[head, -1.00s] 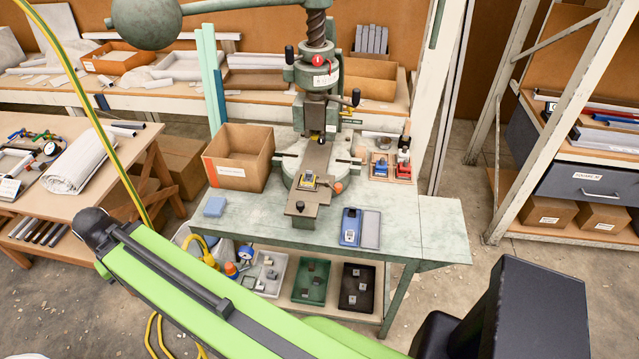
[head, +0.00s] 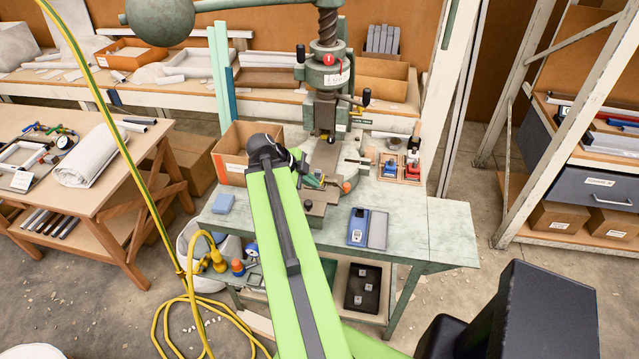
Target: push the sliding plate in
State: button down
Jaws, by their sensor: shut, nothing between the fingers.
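The fly press (head: 326,75) stands on the green-topped bench, its ram above the bed. The sliding plate (head: 322,195) is a brown-grey strip that runs from under the ram toward me and sticks out at the front. A small dark knob (head: 308,205) is on its front end. My green arm reaches across the bench front to the left of the plate. My gripper (head: 316,183) is small and partly hidden by my wrist, close to the plate's left side. It looks shut. I cannot tell whether it touches the plate.
A cardboard box (head: 238,150) stands left of the press, partly behind my arm. Red and blue items sit in a wooden tray (head: 401,168). The right bench end is clear.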

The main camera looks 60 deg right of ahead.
aim_at(334, 174)
jog(key=b+x, duration=0.4)
jog(key=x, duration=0.1)
jog(key=b+x, duration=0.2)
jog(key=x, duration=0.1)
jog(key=shift+a+f, duration=0.2)
jog(key=shift+f, duration=0.2)
jog(key=d, duration=0.3)
jog(key=shift+w+d+r, duration=0.2)
jog(key=shift+w+d, duration=0.05)
jog(key=shift+d, duration=0.4)
jog(key=w+d, duration=0.1)
jog(key=d, duration=0.5)
jog(key=w+d, duration=0.1)
jog(key=d, duration=0.1)
jog(key=shift+w+d, duration=0.4)
jog(key=shift+a, duration=0.1)
